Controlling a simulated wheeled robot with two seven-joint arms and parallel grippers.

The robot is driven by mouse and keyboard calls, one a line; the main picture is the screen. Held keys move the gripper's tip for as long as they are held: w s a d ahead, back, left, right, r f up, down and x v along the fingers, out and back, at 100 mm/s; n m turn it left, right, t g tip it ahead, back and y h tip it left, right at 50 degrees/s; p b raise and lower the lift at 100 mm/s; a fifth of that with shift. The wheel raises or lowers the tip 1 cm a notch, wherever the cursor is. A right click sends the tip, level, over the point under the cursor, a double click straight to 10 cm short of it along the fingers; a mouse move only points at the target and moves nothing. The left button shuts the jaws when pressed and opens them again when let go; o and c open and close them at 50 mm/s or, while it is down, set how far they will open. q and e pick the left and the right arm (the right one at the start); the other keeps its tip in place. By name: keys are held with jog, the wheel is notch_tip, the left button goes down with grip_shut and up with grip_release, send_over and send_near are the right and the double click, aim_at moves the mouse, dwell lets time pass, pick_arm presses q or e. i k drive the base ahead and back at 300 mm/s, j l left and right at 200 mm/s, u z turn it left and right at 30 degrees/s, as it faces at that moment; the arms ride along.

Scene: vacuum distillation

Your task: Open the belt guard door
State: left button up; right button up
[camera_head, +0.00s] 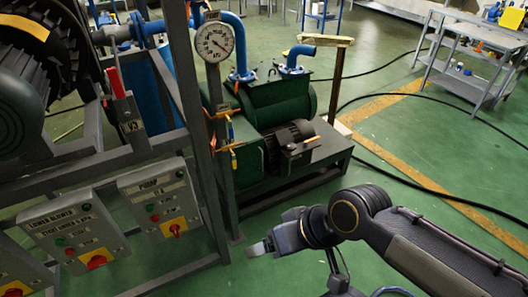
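No part can be clearly made out as the belt guard door. A dark round ribbed housing with a yellow band (40,35) is at the upper left, cut off by the picture's edge; it may be a guard, but I cannot tell. A green pump with a motor (280,115) stands on a dark green base in the middle. My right gripper (257,249) is low in the middle, in front of the pump base and apart from it, pointing left. Its fingers show nearly edge-on, so their opening is unclear. My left gripper is not in view.
A grey steel frame (200,150) carries a pressure gauge (214,42), a red-handled lever (118,85), and control boxes labelled pump (160,197) and lower blower (72,236). Dark cables (430,185) cross the green floor at right. Grey trolley tables (475,60) stand at the upper right.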

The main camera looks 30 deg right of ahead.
aim_at(250, 163)
jog(key=z, duration=1.05)
jog(key=i+l+u, duration=0.4)
jog(key=i, duration=0.25)
jog(key=i+l+u, duration=0.4)
jog(key=i+l, duration=0.2)
jog(key=l, duration=0.2)
